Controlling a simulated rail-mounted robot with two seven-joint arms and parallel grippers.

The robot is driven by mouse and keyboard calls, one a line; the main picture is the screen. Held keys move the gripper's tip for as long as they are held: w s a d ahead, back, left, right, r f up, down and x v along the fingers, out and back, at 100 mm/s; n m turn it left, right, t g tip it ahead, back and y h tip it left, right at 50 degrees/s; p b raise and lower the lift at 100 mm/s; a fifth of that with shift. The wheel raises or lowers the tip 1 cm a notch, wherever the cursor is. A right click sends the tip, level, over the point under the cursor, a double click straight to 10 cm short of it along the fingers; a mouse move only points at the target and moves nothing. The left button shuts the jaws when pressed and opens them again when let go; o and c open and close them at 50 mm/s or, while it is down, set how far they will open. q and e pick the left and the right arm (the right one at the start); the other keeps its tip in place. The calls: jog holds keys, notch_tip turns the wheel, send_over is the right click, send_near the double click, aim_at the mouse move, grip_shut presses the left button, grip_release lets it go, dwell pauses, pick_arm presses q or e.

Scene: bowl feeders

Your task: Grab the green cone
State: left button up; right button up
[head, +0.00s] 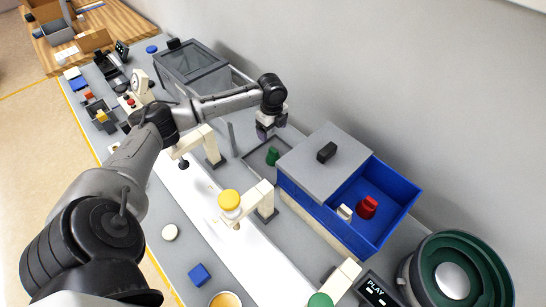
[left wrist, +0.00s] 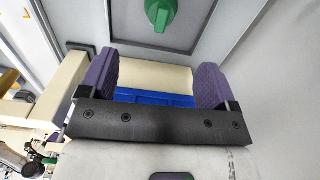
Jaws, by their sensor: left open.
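The green cone (head: 272,156) stands on a grey tray (head: 257,161) beside the blue bin in the head view. In the left wrist view the cone (left wrist: 162,13) shows at the top, on the grey tray surface (left wrist: 195,30), past the fingers. My left gripper (head: 265,133) is above and a little behind the cone in the head view. Its purple fingers (left wrist: 154,80) are apart with nothing between them. The cone's far end is cut off in the wrist view. My right gripper is not seen.
A blue bin (head: 392,222) with a grey lid (head: 308,150) holds a red piece (head: 367,207) and a cream piece. A cream arch post (head: 262,198) and a white conveyor (head: 200,200) lie to the left. A green bowl feeder (head: 415,270) stands at lower right.

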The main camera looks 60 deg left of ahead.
aim_at(273, 150)
pick_arm(q)
notch_tip(273, 150, down, 8)
jog(key=shift+d+r+b, duration=0.1)
jog(key=shift+r+b, duration=0.05)
jog(key=shift+b, duration=0.4)
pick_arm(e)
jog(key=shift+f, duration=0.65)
pick_arm(q)
jog(key=shift+f, duration=0.45)
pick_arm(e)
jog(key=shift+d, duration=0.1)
pick_arm(q)
jog(key=shift+w+f+b, duration=0.15)
jog(key=shift+f+b, duration=0.45)
jog(key=shift+f, duration=1.95)
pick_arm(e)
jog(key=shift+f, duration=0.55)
pick_arm(q)
jog(key=shift+c, duration=0.3)
jog(key=shift+c, duration=0.7)
jog(key=c, duration=0.8)
jog(key=shift+r, duration=0.1)
jog(key=shift+c, duration=0.4)
